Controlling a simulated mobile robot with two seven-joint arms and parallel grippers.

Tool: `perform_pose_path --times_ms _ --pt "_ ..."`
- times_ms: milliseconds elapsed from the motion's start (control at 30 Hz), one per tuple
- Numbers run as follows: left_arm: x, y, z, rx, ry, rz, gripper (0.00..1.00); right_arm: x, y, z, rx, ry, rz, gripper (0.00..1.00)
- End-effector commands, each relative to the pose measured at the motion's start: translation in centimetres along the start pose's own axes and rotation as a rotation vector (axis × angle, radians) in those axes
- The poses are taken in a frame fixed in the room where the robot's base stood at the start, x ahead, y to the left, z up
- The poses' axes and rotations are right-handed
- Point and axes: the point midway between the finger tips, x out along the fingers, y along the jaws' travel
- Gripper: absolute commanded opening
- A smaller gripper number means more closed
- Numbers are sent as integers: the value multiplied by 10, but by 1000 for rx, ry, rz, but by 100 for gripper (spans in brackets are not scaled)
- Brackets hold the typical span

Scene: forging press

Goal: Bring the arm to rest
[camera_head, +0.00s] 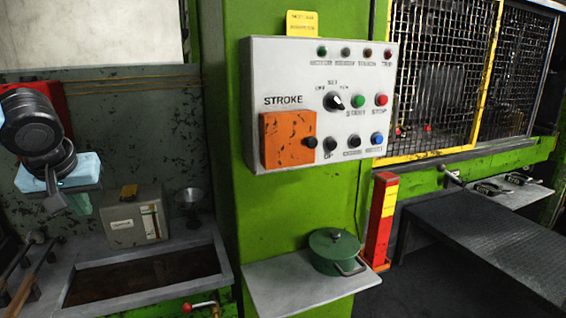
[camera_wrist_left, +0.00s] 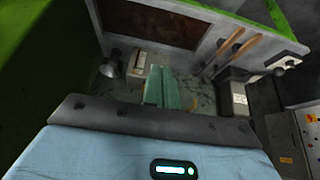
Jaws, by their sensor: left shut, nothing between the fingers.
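My left arm comes in from the left in the head view, over the grey bench. My left gripper (camera_head: 80,204) points down, with its teal fingers together and nothing between them. It hangs in the air left of the small grey box (camera_head: 137,218). In the left wrist view the fingers (camera_wrist_left: 162,88) are also closed side by side, and nothing is held. My right arm and gripper are not in view.
The bench has a dark sunken tray (camera_head: 140,275), a small metal cup-like lamp (camera_head: 188,197) and wooden-handled tools (camera_head: 28,285). A control panel (camera_head: 325,105) is on the green column. A green lidded pot (camera_head: 336,250) stands on a shelf, left of a red post (camera_head: 380,220).

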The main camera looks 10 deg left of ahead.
Motion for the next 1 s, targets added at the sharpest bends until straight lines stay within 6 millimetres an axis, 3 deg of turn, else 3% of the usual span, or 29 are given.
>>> perform_pose_path --times_ms 67,267,533,767,1000 --pt "0 0 0 0 0 0 0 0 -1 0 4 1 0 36" --pt "47 -32 7 24 -7 39 0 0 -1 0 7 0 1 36" --pt "127 -79 39 79 -12 97 0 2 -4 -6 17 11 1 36" --pt "213 -118 108 154 -11 159 0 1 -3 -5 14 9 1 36" --pt "283 -135 206 238 -3 224 0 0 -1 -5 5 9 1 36"
